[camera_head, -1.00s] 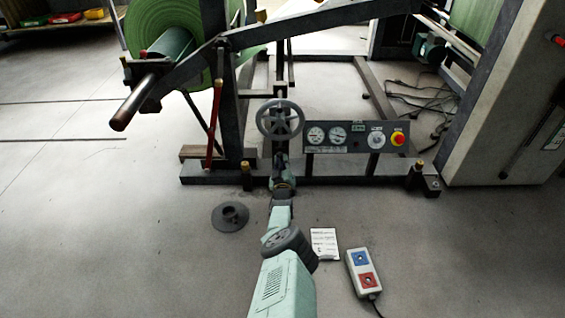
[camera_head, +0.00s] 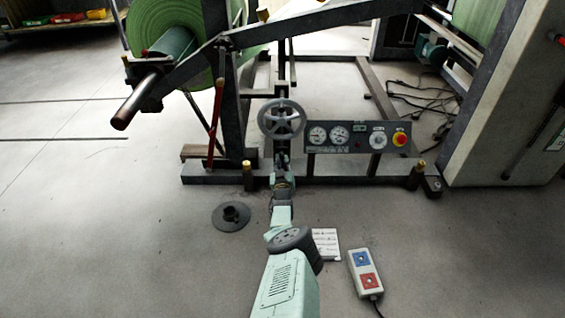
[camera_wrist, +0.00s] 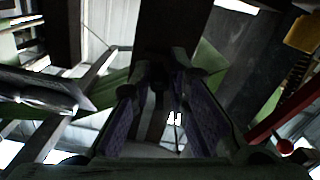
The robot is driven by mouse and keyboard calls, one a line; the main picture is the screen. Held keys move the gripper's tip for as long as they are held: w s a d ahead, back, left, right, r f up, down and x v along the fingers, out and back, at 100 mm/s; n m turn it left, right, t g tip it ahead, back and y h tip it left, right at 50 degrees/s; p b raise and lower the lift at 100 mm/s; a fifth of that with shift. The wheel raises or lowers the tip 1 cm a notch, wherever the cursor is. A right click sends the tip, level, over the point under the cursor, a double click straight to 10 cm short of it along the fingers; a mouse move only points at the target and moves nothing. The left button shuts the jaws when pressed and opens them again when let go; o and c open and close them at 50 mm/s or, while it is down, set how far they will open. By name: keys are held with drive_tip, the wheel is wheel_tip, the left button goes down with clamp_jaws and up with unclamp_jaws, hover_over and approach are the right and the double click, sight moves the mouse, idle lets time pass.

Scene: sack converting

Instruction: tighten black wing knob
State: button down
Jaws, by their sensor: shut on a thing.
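My gripper (camera_head: 282,159) is at the machine's upright post, just below the grey handwheel (camera_head: 281,119). In the wrist view my gripper (camera_wrist: 158,78) shows its two purple-padded fingers closed in around a small dark part, the black wing knob (camera_wrist: 157,73), between the fingertips. The knob is dark and mostly covered by the fingers, so its wing angle cannot be told. In the head view the knob is hidden by my gripper and wrist.
A gauge panel (camera_head: 357,137) with a red button is close on the right. The green roll (camera_head: 160,35) and red lever (camera_head: 214,125) are on the left. A grey floor disc (camera_head: 231,216), white sheet (camera_head: 326,242) and button box (camera_head: 364,270) lie near my arm.

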drive_tip(key=c, duration=1.7)
unclamp_jaws()
